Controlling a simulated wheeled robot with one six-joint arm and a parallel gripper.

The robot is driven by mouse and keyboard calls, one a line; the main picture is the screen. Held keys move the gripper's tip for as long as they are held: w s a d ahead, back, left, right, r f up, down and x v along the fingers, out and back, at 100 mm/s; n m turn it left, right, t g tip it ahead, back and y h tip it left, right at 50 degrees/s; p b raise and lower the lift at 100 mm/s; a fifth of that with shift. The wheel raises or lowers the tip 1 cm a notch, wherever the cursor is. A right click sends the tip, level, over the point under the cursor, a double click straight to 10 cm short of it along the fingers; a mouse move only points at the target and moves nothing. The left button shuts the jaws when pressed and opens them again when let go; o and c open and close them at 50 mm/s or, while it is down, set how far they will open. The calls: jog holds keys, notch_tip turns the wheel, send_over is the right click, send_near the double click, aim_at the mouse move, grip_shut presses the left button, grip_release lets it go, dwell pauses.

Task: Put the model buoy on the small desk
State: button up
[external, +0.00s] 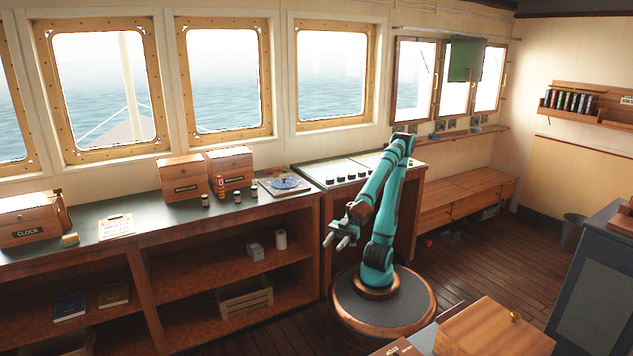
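A small red upright object (220,186), possibly the model buoy, stands on the dark counter (140,240) in front of a wooden box. It is too small to be sure of. My gripper (337,242) hangs low in front of the shelves, to the right of and below that object and well apart from it. Its two fingers are apart with nothing visible between them. I cannot tell for certain which surface is the small desk. A sloped console (345,169) with dark knobs stands behind my arm.
Wooden boxes (183,178), small dark jars (237,196) and a blue round chart instrument (284,184) crowd the counter's back. An open crate (244,298) sits on the lower shelf. A wooden lidded box (492,330) is at front right.

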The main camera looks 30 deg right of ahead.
jog(key=s+d+f+n+g+h, duration=0.3)
jog(key=s+d+n+g+h, duration=0.1)
jog(key=s+d, duration=0.8)
jog(key=s+d+f+n+g+h, duration=0.2)
jog(key=s+d+n+g+h, duration=0.15)
jog(key=s+d, duration=0.85)
jog(key=shift+t+h, duration=0.25)
jog(key=shift+h, duration=0.1)
jog(key=shift+w+a+x, duration=0.1)
jog(key=shift+a+x, duration=0.1)
jog(key=shift+x, duration=3.2)
jog(key=shift+w+a+x, duration=0.1)
jog(key=shift+a+x, duration=0.1)
jog(key=shift+x, duration=3.15)
jog(key=shift+a+x, duration=0.15)
jog(key=shift+x, duration=3.25)
jog(key=shift+w+r, duration=0.1)
jog(key=shift+r, duration=0.1)
jog(key=c, duration=0.8)
